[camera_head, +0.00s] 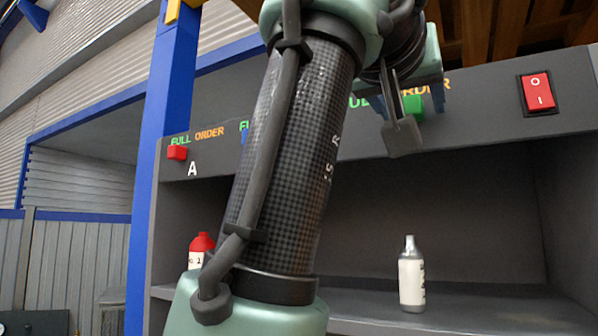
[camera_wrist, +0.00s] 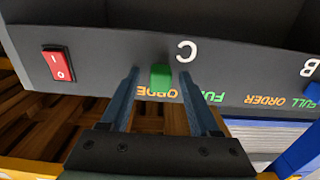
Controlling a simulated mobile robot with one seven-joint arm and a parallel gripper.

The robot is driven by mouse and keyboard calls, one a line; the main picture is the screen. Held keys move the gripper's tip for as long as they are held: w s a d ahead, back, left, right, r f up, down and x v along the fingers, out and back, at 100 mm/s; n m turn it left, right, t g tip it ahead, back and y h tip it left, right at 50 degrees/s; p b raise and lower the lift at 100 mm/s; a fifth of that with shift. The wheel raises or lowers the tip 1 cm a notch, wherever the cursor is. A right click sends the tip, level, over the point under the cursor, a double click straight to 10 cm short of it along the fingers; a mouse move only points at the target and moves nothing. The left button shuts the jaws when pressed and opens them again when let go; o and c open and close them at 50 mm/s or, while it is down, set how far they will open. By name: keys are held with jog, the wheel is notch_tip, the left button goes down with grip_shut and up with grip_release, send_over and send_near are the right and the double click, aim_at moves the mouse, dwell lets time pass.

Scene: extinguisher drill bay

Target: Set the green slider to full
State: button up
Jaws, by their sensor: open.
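The green slider (camera_head: 412,104) is a small block on the sloped grey panel. It sits on the ORDER side of its FULL ORDER label, by the letter C. In the wrist view, which is turned upside down, the green slider (camera_wrist: 160,76) shows between the two fingers. My gripper (camera_wrist: 158,73) is open, with one finger on each side of the slider and visible gaps to both. Whether the fingertips touch the panel I cannot tell. In the head view my arm and gripper partly cover the label.
A red slider (camera_head: 178,152) marked A stands under its FULL word. A blue slider (camera_head: 245,137) is mostly hidden by my arm. A red rocker switch (camera_head: 538,93) is at the panel's right. Below, the shelf holds a white-labelled cylinder (camera_head: 411,278) and a red bottle (camera_head: 202,245).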

jog(key=shift+w+d, duration=0.15)
jog(key=shift+w, duration=0.1)
grip_shut()
jog(key=shift+s, duration=0.1)
dwell(1.2)
